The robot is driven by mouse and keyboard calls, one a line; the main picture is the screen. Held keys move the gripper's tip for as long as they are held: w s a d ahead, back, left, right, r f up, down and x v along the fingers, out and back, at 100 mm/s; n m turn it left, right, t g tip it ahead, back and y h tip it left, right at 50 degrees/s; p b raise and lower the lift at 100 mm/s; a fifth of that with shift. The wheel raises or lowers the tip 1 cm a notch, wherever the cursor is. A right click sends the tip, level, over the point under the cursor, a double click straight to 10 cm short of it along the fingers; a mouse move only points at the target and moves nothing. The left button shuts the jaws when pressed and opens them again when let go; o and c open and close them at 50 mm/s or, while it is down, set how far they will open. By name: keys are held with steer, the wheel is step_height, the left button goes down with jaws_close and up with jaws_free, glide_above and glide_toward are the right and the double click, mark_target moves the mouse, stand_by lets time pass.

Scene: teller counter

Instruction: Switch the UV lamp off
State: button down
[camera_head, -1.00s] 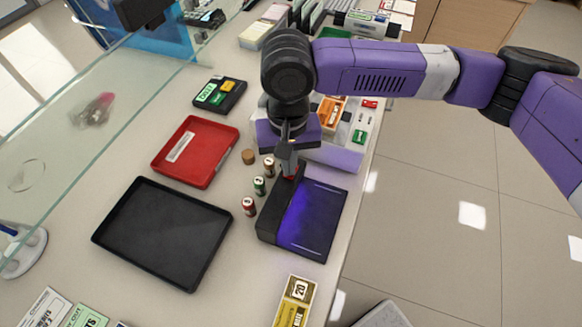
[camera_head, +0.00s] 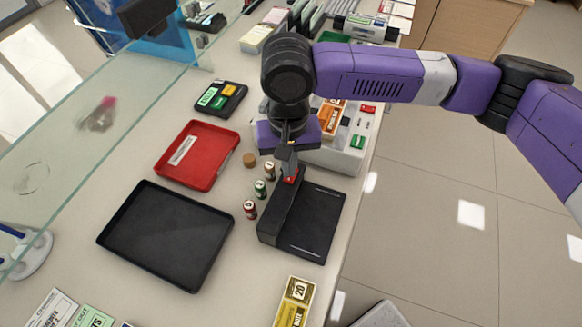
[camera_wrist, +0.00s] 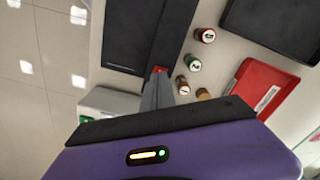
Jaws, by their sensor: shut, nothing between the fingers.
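The UV lamp (camera_head: 312,222) is a black unit on the counter with a flat pad and a raised bar along its left side. Its pad is dark, with no violet glow. A red switch (camera_head: 291,177) sits at the far end of the bar; it also shows in the wrist view (camera_wrist: 158,70). My gripper (camera_head: 288,168) is shut and empty, pointing down with its tips at the red switch. In the wrist view my gripper (camera_wrist: 157,80) covers part of the switch. I cannot tell whether the tips still press it.
Several small rolls (camera_head: 260,188) stand close left of the lamp. A red tray (camera_head: 204,184) and a black tray (camera_head: 130,190) lie further left, beside a glass screen (camera_head: 70,130). A grey box (camera_head: 340,158) stands behind the lamp. The counter's right edge is close.

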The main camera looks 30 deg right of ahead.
step_height(320, 180, up, 5)
steer(key=p, duration=0.4)
steer(key=shift+f+p, duration=0.1)
steer(key=shift+p, duration=0.2)
stand_by(0.3)
